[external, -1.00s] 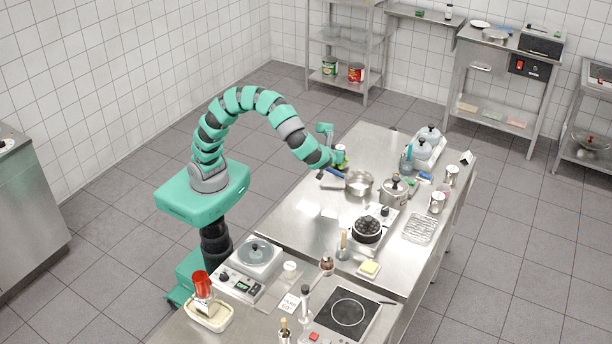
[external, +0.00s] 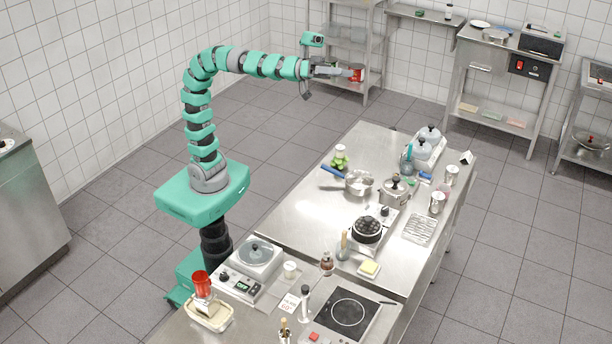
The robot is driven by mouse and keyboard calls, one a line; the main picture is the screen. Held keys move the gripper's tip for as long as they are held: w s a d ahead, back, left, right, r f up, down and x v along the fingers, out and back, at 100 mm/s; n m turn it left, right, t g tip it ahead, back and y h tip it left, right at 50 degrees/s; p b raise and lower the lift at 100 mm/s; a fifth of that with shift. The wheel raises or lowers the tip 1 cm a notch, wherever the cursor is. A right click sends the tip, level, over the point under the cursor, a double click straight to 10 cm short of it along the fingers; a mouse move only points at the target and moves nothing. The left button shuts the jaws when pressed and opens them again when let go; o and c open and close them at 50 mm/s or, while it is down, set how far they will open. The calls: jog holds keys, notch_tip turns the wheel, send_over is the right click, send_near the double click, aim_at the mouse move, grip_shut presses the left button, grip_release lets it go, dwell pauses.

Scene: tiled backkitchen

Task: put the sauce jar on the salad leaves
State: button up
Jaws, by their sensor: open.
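The salad leaves (external: 339,164) are a small green clump at the far left edge of the steel table. A small jar with a pale top (external: 340,150), which looks like the sauce jar, stands upright on or right against the leaves; the exact contact is too small to tell. My gripper (external: 350,72) is open and empty, high above and apart from them, pointing right with the arm stretched out.
A pan (external: 358,183) with a blue handle sits just in front of the leaves. A lidded pot (external: 394,190), a burner with a dark pan (external: 367,229) and a wire rack (external: 419,228) stand nearby. Bare steel (external: 310,210) lies at the left of the table.

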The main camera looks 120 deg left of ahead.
jog(key=s+d+f+m+g, duration=0.1)
jog(key=s+m+g, duration=0.3)
jog(key=s, duration=1)
jog(key=shift+d+f+m+g, duration=0.3)
jog(key=shift+d+f+m, duration=0.1)
jog(key=shift+d+m, duration=0.4)
